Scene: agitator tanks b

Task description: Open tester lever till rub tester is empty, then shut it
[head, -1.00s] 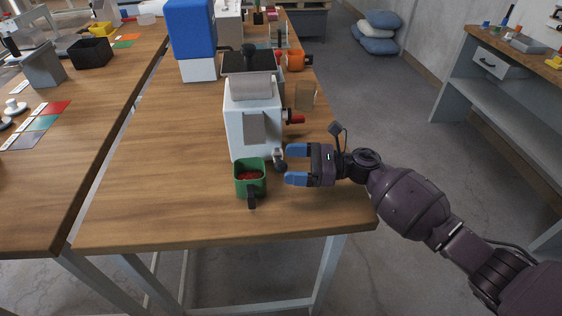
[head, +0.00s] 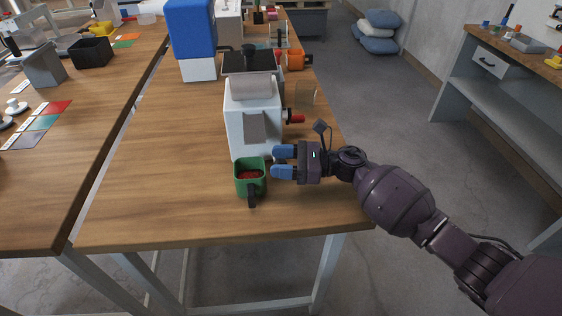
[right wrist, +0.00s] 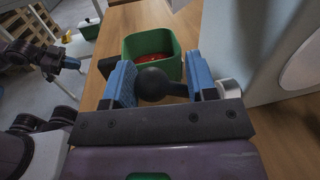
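The tester (head: 252,125) is a white machine with a grey roller-like top, standing on the wooden table. Its lever has a black ball knob (right wrist: 158,84), seen in the right wrist view between the blue fingers of my right gripper (head: 283,162). Those fingers are apart, with gaps beside the knob. In the head view the fingers hide the knob.
A red-tipped handle (head: 297,119) sticks out from the tester's right side. A blue and white machine (head: 190,40) stands behind it, and an orange item (head: 295,59) lies farther back. The table front (head: 170,220) is clear. A second table with coloured cards (head: 45,123) is at left.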

